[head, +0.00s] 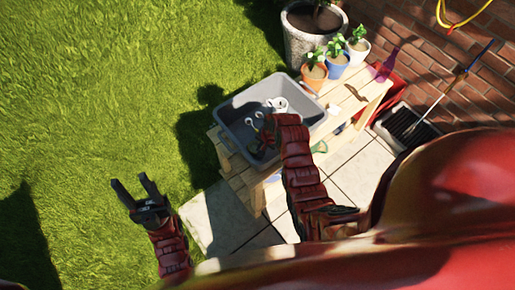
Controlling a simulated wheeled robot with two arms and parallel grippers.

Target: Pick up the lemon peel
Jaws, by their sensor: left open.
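I cannot make out a lemon peel anywhere in the head view. A grey plastic tub (228,118) stands on the wooden table (368,92), with a white cup-like item (280,104) and other small things in it, too small to name. My left gripper (132,181) is open and empty over the grass, left of the table and apart from it. My right arm reaches over the near right side of the tub. Its gripper (266,133) is at the tub, small and dark, and its fingers do not show clearly. My right arm hides part of the tub and table.
Potted plants in orange (314,76), blue (337,64) and white (357,50) pots stand at the table's far end. A large stone planter (303,40) is behind. A small green item (320,147) lies right of my right arm. Open grass (90,90) spreads left; a brick wall bounds the right.

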